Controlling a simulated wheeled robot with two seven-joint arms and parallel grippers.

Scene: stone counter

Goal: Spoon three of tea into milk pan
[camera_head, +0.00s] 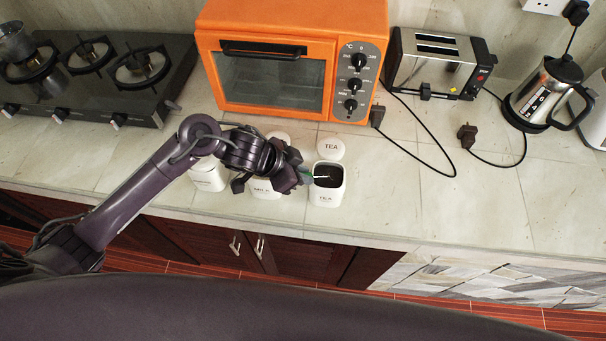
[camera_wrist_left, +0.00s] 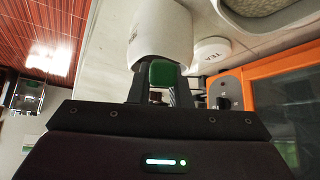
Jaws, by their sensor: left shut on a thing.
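My left gripper (camera_head: 302,176) is shut on a green-handled spoon (camera_head: 318,177), whose pale thin end reaches over the tea canister. The white tea canister (camera_head: 326,198) is open, with dark contents, just right of the gripper. The wrist view shows the green handle (camera_wrist_left: 164,73) between my fingers, with a white canister (camera_wrist_left: 160,32) beyond. The round tea lid (camera_head: 331,149) lies behind the canister. A silver pan (camera_head: 14,42) stands on the stove at the far left. The spoon's bowl is too small to make out clearly. My right gripper is not in view.
A milk canister (camera_head: 262,190) and another white canister (camera_head: 209,177) stand left of the tea canister, partly behind my arm. An orange oven (camera_head: 290,22) is behind. A toaster (camera_head: 436,62), kettle (camera_head: 545,92) and loose cords are at right. The counter's front right is clear.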

